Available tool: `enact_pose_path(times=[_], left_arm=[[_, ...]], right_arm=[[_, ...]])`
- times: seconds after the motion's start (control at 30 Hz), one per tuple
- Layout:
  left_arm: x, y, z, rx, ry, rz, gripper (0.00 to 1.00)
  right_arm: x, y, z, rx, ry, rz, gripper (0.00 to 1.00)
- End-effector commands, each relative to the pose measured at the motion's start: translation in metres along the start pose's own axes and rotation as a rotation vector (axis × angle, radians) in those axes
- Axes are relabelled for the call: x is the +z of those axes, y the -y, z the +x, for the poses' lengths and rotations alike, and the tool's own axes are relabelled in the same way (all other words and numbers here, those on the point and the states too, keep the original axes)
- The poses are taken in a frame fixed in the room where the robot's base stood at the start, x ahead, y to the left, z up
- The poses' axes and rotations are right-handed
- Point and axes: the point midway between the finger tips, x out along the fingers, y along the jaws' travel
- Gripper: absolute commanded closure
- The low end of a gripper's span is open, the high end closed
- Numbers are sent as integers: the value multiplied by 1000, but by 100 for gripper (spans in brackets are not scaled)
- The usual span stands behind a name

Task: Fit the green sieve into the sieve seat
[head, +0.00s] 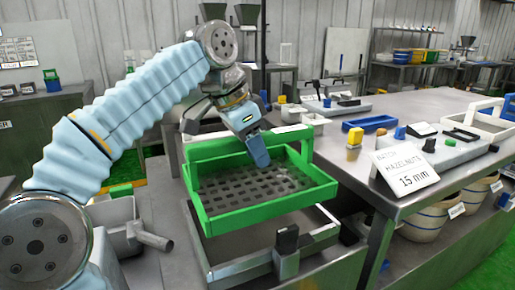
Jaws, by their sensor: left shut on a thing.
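The green sieve (270,208) is a rectangular green tray with a perforated grey floor and a raised green bar along its back. My left gripper (259,158) reaches down to this bar and is shut on the sieve; the fingertips partly hide the contact. The sieve seat (230,268) is an open grey metal frame below the sieve. The sieve appears raised above the seat, with the seat's front part uncovered, and its back part hidden. My right gripper is not in view.
A black-topped block (286,242) stands at the seat's front edge. A metal bench (350,185) on the right carries a sign (405,170) reading "15 mm", a yellow block (354,138) and a blue tray (370,123). A metal chute (150,238) lies left of the seat.

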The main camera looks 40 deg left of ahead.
Motion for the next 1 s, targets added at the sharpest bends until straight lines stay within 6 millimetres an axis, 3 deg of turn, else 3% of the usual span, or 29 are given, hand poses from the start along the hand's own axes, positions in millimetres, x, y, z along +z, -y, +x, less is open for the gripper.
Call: enact_pose_path(times=[0.4,1.0], left_arm=[[17,0,42,0,-1,1,100],[19,0,46,0,-2,1,100]], right_arm=[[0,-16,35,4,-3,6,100],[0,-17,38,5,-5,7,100]])
